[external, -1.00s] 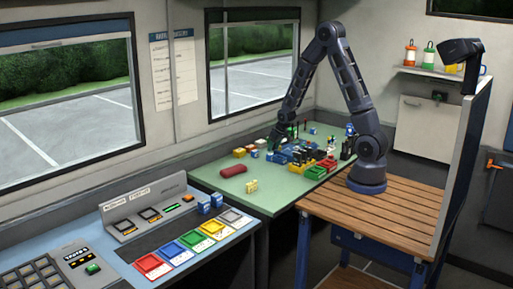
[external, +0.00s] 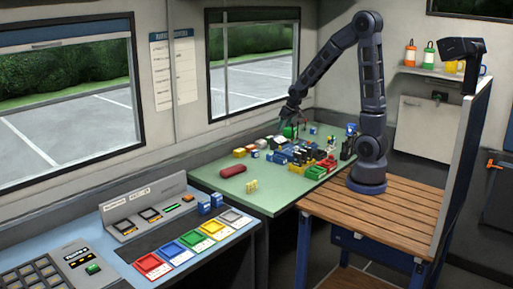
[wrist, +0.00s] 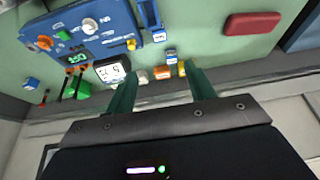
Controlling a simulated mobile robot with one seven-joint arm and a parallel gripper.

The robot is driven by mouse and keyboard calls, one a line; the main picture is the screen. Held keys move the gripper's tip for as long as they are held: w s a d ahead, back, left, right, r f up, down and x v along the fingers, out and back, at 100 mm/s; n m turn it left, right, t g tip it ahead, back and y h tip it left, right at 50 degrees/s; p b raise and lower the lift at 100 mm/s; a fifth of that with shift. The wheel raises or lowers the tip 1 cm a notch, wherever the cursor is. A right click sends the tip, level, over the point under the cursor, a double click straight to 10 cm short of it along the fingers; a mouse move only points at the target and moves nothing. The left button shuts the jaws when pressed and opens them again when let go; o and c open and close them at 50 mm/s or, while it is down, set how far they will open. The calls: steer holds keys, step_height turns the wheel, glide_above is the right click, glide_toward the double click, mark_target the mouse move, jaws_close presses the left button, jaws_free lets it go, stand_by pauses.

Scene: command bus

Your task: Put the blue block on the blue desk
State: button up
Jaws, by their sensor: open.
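My gripper (external: 293,112) is open and empty, above the far part of the green table. In the wrist view its two green fingers (wrist: 160,88) are spread, with nothing between them. Several small blue blocks are in view, and I cannot tell which is the task's. One blue block (external: 313,130) is near the green table's back edge; a blue-and-white block (external: 255,154) is at its left. In the wrist view, a blue-and-white block (wrist: 171,57) is beyond the fingers and another (wrist: 31,84) is at far left.
Colored trays (external: 190,240) line the blue desk. Windows stand behind both. The green table's front left is fairly clear.

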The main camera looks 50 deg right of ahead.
steer(key=s+r, duration=1.2)
steer(key=shift+d+r, duration=0.25)
steer(key=shift+r, duration=0.1)
steer(key=shift+o, duration=0.5)
steer(key=s+r, duration=0.3)
steer(key=s, duration=0.4)
steer(key=s+r, duration=0.2)
steer(key=s, duration=0.5)
steer(key=shift+d+r, duration=0.2)
steer(key=shift+r, duration=0.2)
